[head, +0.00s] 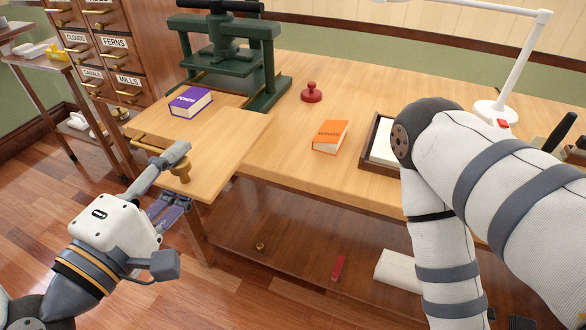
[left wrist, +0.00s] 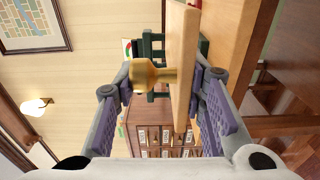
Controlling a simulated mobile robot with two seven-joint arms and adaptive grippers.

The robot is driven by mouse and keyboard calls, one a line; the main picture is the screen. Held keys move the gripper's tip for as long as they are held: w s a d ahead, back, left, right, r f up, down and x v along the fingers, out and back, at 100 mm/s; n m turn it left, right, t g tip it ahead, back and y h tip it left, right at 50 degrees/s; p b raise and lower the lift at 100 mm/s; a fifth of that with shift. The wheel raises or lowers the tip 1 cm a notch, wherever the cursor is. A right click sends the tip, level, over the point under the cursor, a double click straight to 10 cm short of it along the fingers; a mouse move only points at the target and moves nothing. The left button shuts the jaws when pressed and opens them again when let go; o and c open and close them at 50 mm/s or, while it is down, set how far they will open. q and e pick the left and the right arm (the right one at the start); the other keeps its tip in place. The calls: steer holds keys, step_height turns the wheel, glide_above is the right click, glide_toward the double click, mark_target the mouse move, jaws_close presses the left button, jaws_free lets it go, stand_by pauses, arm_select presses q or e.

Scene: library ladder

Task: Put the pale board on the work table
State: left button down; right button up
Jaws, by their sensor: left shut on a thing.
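The pale board (head: 222,150) is a light wood panel at the left end of the work table (head: 290,160), with its near part out past the table's edge. I cannot tell how much of it rests on the table. In the left wrist view the board (left wrist: 183,65) shows edge-on between the fingers, beside the brass fitting (left wrist: 150,76). My right arm crosses the right side; its gripper is out of view.
A purple book (head: 190,101) lies at the board's far side, by a green press (head: 262,80). A red stamp (head: 311,92), orange book (head: 331,136) and tray (head: 368,150) are on the table. A drawer cabinet (head: 118,50) stands left. A low shelf (head: 300,245) holds small things.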

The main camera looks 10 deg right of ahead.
mark_target(221, 155)
arm_select(q)
steer(key=shift+s+d+f+h+b, duration=0.15)
steer(key=shift+d+f+h+b, duration=0.2)
steer(key=shift+d, duration=0.35)
steer(key=w+f+b, duration=0.1)
steer(key=w+b, duration=0.1)
steer(key=w+d+f+b, duration=0.1)
steer(key=f+b, duration=0.1)
steer(key=shift+w+d, duration=0.2)
steer(key=shift+w, duration=0.15)
steer(key=w+d+f+b, duration=0.2)
steer(key=w+d+f, duration=0.2)
steer(key=w+f, duration=0.4)
steer(key=shift+w+d+f, duration=0.15)
steer(key=shift+w+f, duration=0.2)
steer(key=shift+f, duration=0.4)
steer(key=c, duration=1)
jaws_free()
steer(key=shift+c, duration=0.2)
arm_select(e)
steer(key=s+f+g, duration=0.2)
steer(key=s+f, duration=0.5)
steer(key=shift+s+d+f, duration=0.15)
steer(key=shift+d+f, duration=0.05)
